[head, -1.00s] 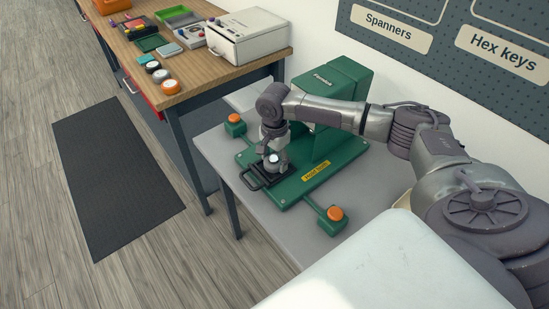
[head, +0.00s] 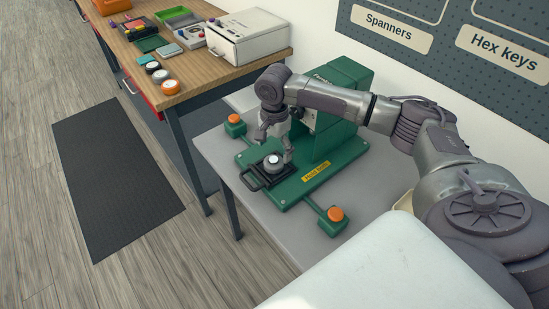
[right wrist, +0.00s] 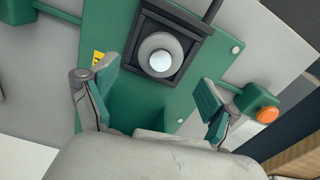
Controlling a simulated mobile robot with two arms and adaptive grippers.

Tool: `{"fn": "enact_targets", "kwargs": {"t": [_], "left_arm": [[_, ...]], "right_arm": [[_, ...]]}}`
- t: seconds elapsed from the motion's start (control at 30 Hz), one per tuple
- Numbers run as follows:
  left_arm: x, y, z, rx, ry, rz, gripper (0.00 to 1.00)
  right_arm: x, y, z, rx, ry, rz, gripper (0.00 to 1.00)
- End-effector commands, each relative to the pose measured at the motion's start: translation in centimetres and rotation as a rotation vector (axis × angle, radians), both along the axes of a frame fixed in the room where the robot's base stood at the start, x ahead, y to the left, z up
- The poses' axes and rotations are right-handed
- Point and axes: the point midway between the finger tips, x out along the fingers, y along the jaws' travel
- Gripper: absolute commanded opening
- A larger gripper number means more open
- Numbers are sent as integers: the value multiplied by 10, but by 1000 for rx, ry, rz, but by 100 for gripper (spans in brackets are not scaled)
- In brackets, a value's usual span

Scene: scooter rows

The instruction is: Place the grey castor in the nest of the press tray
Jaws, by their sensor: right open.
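The grey castor (head: 273,162), with a pale round top, sits in the black press tray (head: 252,181) on the green press base. In the right wrist view the castor (right wrist: 160,55) lies inside the square dark frame of the tray (right wrist: 146,24), looking centred in it. My right gripper (head: 274,144) is open and empty just above the castor. In the right wrist view its two green-padded fingers (right wrist: 155,95) are wide apart, clear of the castor. Whether the castor is fully down in the nest is hard to tell. My left gripper is not in view.
The green press (head: 340,90) stands behind the tray. Orange-topped buttons stand at its left (head: 234,119) and front right (head: 335,214). A wooden bench (head: 188,80) at the upper left holds several castors, bins and a white drawer box (head: 248,38).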

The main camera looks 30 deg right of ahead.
Motion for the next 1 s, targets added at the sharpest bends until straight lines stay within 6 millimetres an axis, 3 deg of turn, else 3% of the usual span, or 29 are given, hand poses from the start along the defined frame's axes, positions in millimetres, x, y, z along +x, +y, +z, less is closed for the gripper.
{"fn": "enact_targets", "kwargs": {"t": [0.2,0.4,1.0], "left_arm": [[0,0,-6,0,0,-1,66],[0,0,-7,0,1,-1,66],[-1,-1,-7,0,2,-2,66]], "right_arm": [[1,0,45,1,-3,0,87],[0,0,68,0,0,-1,87],[0,0,72,0,1,-1,87]]}}
